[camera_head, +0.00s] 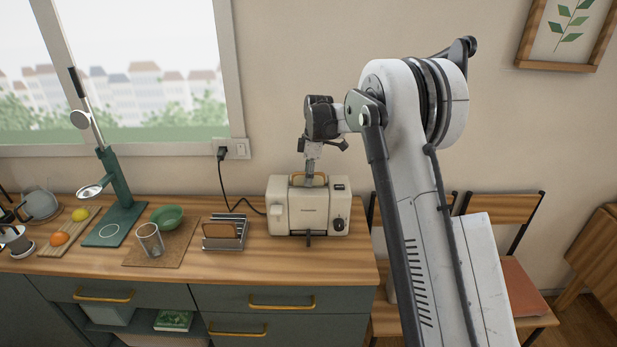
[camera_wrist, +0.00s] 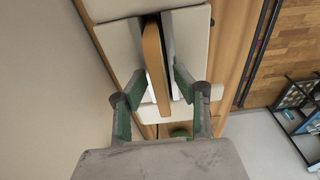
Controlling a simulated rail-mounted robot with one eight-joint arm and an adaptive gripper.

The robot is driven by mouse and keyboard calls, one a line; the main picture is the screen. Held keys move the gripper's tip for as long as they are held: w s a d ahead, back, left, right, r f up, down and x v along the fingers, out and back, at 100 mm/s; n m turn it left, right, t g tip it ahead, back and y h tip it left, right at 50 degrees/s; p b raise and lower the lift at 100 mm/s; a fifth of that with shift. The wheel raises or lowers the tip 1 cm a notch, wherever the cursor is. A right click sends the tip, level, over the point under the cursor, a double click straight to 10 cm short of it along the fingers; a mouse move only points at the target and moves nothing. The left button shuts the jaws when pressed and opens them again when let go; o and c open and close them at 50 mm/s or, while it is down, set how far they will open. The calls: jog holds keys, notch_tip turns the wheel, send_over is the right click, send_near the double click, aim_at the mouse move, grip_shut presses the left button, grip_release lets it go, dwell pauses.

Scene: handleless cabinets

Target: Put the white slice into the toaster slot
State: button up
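The cream toaster (camera_head: 285,218) stands near the right end of the counter; its top (camera_wrist: 115,45) shows in the wrist view. A slice with a brown crust edge (camera_wrist: 153,60) stands on edge at the toaster's slots, its upper part above the top; a dark slot lies beside it. The crust edge hides most of its faces, and how deep it sits is hard to tell. My gripper (camera_head: 310,183) points down over the toaster. In the wrist view my gripper (camera_wrist: 160,82) has its fingers apart on either side of the slice, with gaps showing.
A metal rack (camera_head: 223,246) holding a brown slice (camera_head: 221,230) stands left of the toaster. A black cord (camera_head: 222,185) runs from the wall socket toward the toaster. Chairs stand at the right.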

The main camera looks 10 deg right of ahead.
notch_tip(320, 180, up, 12)
jog(key=d, duration=0.1)
jog(key=s+r+m+t, duration=0.2)
jog(key=s+r+m, duration=0.2)
jog(key=s+r, duration=0.5)
jog(key=s+a+m+t+h, duration=0.1)
jog(key=s+m+t, duration=0.4)
jog(key=s, duration=2.2)
jog(key=s+f+m, duration=0.6)
jog(key=s+f, duration=0.1)
jog(key=s, duration=0.4)
jog(key=shift+s+b, duration=0.2)
jog(key=shift+b, duration=0.15)
